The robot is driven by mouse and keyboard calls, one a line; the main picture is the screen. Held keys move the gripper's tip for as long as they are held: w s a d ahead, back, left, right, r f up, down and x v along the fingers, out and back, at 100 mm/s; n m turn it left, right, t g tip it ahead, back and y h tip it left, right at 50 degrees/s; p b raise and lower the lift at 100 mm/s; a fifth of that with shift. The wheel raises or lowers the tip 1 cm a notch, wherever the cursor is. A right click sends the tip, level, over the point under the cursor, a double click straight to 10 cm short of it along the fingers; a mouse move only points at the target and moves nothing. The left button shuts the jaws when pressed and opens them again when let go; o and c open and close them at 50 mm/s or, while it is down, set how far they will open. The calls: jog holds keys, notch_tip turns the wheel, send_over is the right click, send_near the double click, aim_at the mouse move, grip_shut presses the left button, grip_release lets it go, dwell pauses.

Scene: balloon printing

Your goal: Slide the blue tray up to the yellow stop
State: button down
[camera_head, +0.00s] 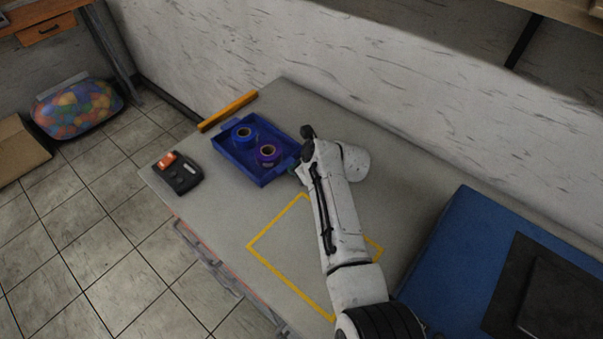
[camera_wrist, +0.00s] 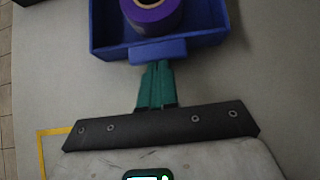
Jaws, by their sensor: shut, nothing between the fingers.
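The blue tray (camera_head: 236,166) lies flat on the grey table, holding a roll with a blue band (camera_head: 244,133) and a purple roll (camera_head: 268,153). The yellow stop (camera_head: 228,111) is a bar just beyond the tray's far-left side; a narrow strip of table seems to show between them. My gripper (camera_head: 295,168) is at the tray's near-right side, partly hidden by my arm. In the wrist view, its green fingers (camera_wrist: 157,70) are shut and empty. Their tips meet or nearly meet the tray's blue tab (camera_wrist: 158,51); exact contact is unclear.
A black device with an orange part (camera_head: 178,173) sits left of the tray, near the table edge. A yellow outline (camera_head: 275,222) marks the table under my arm. A blue mat (camera_head: 450,250) with a dark slab lies at right. A wall runs behind the table.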

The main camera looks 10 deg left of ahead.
aim_at(283, 163)
jog(key=w+a+b, duration=0.2)
jog(key=a, duration=0.1)
jog(key=shift+w+a+f+b, duration=0.1)
jog(key=shift+a+f+b, duration=0.1)
jog(key=shift+b, duration=0.15)
jog(key=shift+w+a+r+b, duration=0.15)
jog(key=shift+w+a+b, duration=0.15)
jog(key=shift+a+b, duration=0.1)
